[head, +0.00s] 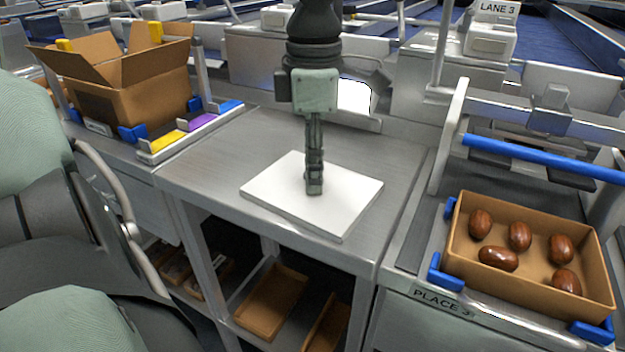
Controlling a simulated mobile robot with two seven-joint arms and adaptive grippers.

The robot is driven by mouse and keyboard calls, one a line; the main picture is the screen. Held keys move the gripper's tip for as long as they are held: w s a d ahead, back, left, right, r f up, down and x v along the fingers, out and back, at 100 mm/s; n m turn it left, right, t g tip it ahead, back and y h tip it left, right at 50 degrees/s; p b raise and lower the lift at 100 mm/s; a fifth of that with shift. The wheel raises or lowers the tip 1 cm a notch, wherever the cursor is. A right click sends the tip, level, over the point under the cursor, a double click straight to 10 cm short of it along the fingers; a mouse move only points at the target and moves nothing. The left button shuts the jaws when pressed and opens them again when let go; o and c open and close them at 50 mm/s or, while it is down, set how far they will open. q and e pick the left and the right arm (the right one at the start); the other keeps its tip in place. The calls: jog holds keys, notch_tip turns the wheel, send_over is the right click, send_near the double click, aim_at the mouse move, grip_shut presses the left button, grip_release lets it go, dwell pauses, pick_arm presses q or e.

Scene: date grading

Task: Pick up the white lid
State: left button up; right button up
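The white lid (345,208) is a flat, thin, square white panel lying on the grey metal table in the middle of the head view. My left gripper (314,187) points down over the middle of the lid, with its fingertips at or just above the top face. I cannot tell whether they touch it. The fingers line up one behind the other from this side, so the gap between them is hidden. The lid appears to lie flat. My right gripper is not in view.
An open cardboard box (130,95) stands at the left behind blue, yellow and purple pieces. A shallow tan box (462,262) with several brown dates sits at the right between blue corner holders. The metal table (215,165) is bare around the lid. Tan trays (268,300) lie on the shelf below.

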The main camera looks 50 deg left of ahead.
pick_arm(q)
grip_shut()
jog(key=shift+r, duration=0.5)
jog(key=r, duration=0.3)
jog(key=shift+s+a+r, duration=0.1)
jog(key=shift+s+r, duration=0.2)
jog(key=shift+r, duration=0.05)
jog(key=s+a+r+b, duration=0.2)
jog(key=s+r, duration=0.4)
jog(key=s, duration=0.4)
jog(key=shift+s+a+r, duration=0.2)
jog(key=shift+s+a, duration=0.05)
jog(key=shift+a, duration=0.3)
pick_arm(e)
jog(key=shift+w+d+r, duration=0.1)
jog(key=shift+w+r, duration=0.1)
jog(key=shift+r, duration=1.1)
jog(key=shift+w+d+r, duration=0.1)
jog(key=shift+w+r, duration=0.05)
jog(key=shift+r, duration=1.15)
